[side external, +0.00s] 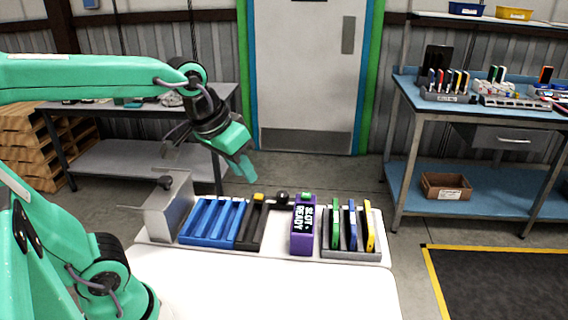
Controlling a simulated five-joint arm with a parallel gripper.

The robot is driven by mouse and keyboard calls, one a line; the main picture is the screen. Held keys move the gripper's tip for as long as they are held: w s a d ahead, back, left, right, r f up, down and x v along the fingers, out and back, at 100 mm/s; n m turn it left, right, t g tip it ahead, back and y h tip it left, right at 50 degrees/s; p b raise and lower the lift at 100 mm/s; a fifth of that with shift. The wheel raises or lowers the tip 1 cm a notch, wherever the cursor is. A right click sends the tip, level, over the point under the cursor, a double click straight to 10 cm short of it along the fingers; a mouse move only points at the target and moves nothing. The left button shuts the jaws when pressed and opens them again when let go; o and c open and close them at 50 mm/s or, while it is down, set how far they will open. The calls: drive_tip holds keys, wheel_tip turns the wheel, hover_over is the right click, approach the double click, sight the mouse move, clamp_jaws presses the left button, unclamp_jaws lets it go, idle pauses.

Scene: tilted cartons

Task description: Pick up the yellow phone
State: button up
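The yellow phone (370,228) stands on edge, leaning slightly, in the rightmost slot of a grey rack (352,255) on the white table. A blue phone (351,222) and a green phone (335,222) stand in the same rack to its left. My gripper (244,170) is in the air above and behind the blue tray, well to the left of the yellow phone and apart from it. Its fingers point down and to the right. They overlap from this side, so the gap between them is unclear. I see nothing held in them.
A purple box with a text display (303,228) stands just left of the rack. Further left are a black slotted tray (253,232), a blue slotted tray (213,222) and a grey metal box (168,208). A dark round knob (282,198) is behind. The table front is clear.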

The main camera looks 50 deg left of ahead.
drive_tip(key=w+d+r+n+g, duration=0.1)
drive_tip(key=w+n, duration=0.1)
drive_tip(key=w, duration=0.7)
drive_tip(key=n+g, duration=0.4)
drive_tip(key=n, duration=0.1)
hover_over(368, 215)
drive_tip(key=f, duration=1.6)
drive_tip(key=shift+s+f, duration=0.2)
drive_tip(key=shift+f, duration=0.05)
drive_tip(key=shift+w+f+n, duration=0.15)
drive_tip(key=shift+f+n, duration=0.15)
drive_tip(key=shift+f, duration=0.1)
drive_tip(key=shift+f, duration=1.2)
drive_tip(key=shift+f, duration=0.1)
